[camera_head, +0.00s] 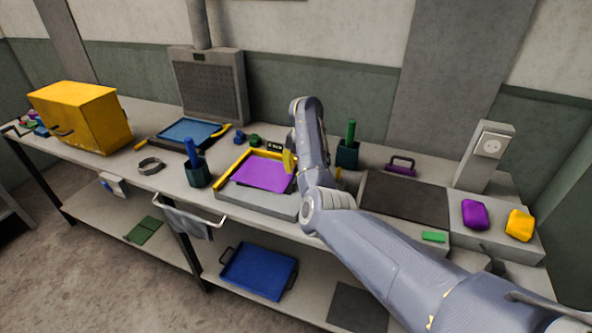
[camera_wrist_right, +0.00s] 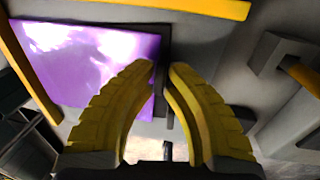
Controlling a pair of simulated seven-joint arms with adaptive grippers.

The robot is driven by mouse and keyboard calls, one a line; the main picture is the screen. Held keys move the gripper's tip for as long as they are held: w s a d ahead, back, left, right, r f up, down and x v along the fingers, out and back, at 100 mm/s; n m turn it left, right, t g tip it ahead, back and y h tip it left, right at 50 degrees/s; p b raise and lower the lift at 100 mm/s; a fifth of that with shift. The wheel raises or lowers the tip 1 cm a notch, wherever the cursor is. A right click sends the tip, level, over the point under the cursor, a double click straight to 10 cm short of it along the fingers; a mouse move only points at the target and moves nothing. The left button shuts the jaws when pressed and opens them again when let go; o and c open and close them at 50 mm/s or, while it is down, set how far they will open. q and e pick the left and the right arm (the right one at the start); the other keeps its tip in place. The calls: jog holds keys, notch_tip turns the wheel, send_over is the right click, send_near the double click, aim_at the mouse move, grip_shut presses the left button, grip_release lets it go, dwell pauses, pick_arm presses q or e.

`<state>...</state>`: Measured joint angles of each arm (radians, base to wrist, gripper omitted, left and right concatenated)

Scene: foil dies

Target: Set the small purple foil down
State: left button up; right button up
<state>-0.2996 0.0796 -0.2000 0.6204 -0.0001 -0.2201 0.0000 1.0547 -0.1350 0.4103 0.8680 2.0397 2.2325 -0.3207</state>
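The small purple foil (camera_head: 263,173) lies flat, as far as I can see, over a grey die (camera_head: 240,193) with a yellow L-shaped edge along its back and left. It also shows in the wrist view (camera_wrist_right: 90,60), glossy and partly behind one finger. My right gripper (camera_head: 289,161) is at the foil's right edge. In the wrist view its yellow fingers (camera_wrist_right: 162,66) are close together, with a narrow gap and a dark strip between them. I cannot tell whether they pinch the foil's edge. My left gripper is not in view.
A blue foil or tray (camera_head: 188,132) lies further left. Cups with a blue handle (camera_head: 198,174) and a green handle (camera_head: 347,155) flank the die. A dark plate (camera_head: 405,200) and purple and yellow blocks (camera_head: 519,225) are at right. A yellow box (camera_head: 85,118) stands far left.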

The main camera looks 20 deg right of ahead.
jog(key=o, duration=0.4)
jog(key=shift+c, duration=0.2)
jog(key=shift+r, duration=0.1)
notch_tip(320, 180, up, 12)
jog(key=s+d, duration=0.1)
jog(key=shift+d, duration=0.2)
